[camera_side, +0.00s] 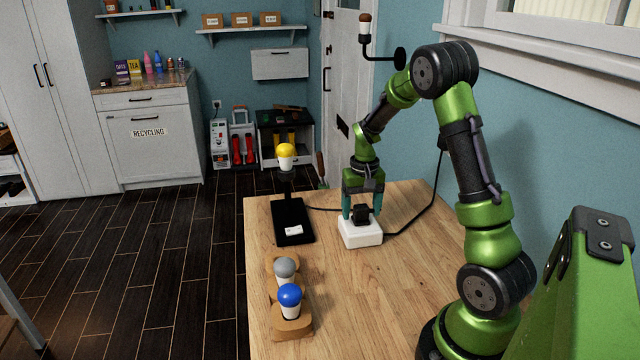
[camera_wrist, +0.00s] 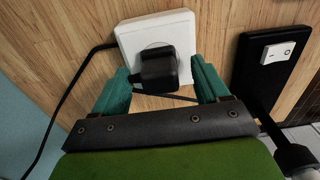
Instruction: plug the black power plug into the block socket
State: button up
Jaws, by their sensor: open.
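The white block socket (camera_side: 360,234) sits on the wooden table, and it also shows in the wrist view (camera_wrist: 130,38). The black power plug (camera_side: 361,214) is upright on top of the block, over its round recess in the wrist view (camera_wrist: 158,70). It appears to be in the socket, but its prongs are hidden. My gripper (camera_side: 362,210) points down over the block with its teal fingers open, one on each side of the plug. In the wrist view the fingers (camera_wrist: 160,76) show gaps beside the plug.
A black lamp base (camera_side: 290,222) with a white switch and a yellow-topped bulb (camera_side: 286,155) stands left of the block. A wooden holder (camera_side: 292,325) with grey and blue bulbs is nearer the front. Black cords cross the table. The front right tabletop is clear.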

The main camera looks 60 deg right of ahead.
notch_tip(320, 180, up, 17)
dwell(0.4)
jog(key=s+a+n+t+y, duration=0.1)
jog(key=s+a+n+t, duration=0.1)
jog(key=a, duration=1.1)
jog(key=s+a+r+n+t+y, duration=0.1)
jog(key=s+a+n+t, duration=0.2)
jog(key=a, duration=1)
jog(key=s+t, duration=0.2)
jog(key=s, duration=0.2)
jog(key=shift+s+a, duration=0.3)
